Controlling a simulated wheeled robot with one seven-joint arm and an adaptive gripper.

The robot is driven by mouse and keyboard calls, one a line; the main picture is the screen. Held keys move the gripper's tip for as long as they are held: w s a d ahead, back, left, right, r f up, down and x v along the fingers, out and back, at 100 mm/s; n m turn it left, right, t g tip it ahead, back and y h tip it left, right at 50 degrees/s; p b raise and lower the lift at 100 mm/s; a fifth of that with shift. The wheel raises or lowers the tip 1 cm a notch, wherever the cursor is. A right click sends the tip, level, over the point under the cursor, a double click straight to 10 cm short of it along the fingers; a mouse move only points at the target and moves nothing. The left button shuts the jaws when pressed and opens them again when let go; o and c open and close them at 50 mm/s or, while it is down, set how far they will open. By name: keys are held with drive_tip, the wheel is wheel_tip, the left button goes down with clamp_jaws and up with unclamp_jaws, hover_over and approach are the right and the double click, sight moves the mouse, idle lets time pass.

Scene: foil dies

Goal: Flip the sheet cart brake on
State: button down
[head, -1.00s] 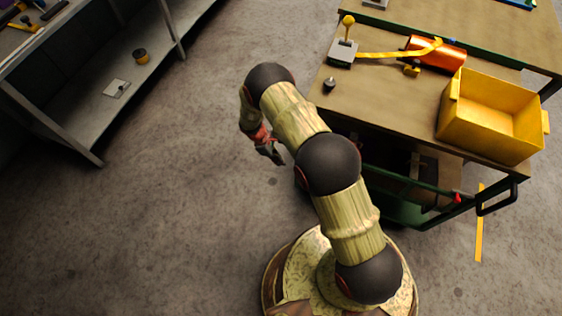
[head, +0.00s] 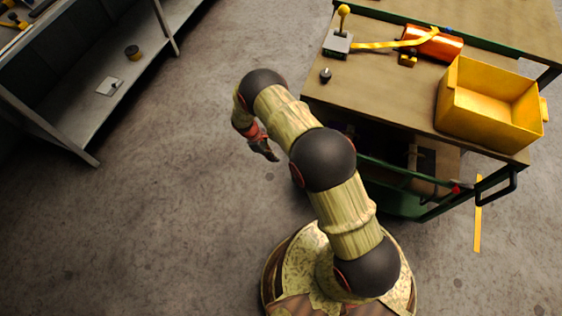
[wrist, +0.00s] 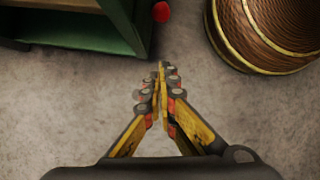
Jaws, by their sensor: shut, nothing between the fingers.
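The sheet cart (head: 400,95) has a brown top and a green frame and stands at the right of the head view. A small red knob (head: 456,190) shows low on its near side, by a black handle; I cannot tell whether it is the brake or how it is set. My gripper (head: 270,155) hangs left of the cart, apart from it, with its fingers shut and empty. In the wrist view my fingertips (wrist: 163,70) meet above bare floor. A red ball-shaped knob (wrist: 161,12) lies ahead of them at the top edge, beside the green frame (wrist: 110,35).
On the cart are a yellow bin (head: 490,105), an orange roll (head: 432,43), and a grey block with a yellow-knobbed lever (head: 340,35). A grey shelf unit (head: 90,90) stands at the left. The floor between shelf and cart is clear.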

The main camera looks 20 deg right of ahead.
drive_tip(key=s+d+f+b, duration=0.3)
drive_tip(key=d+f+b, duration=0.1)
drive_tip(key=d+f, duration=0.3)
drive_tip(key=shift+s+f, duration=0.15)
drive_tip(key=shift+s, duration=0.15)
drive_tip(key=shift+s, duration=0.1)
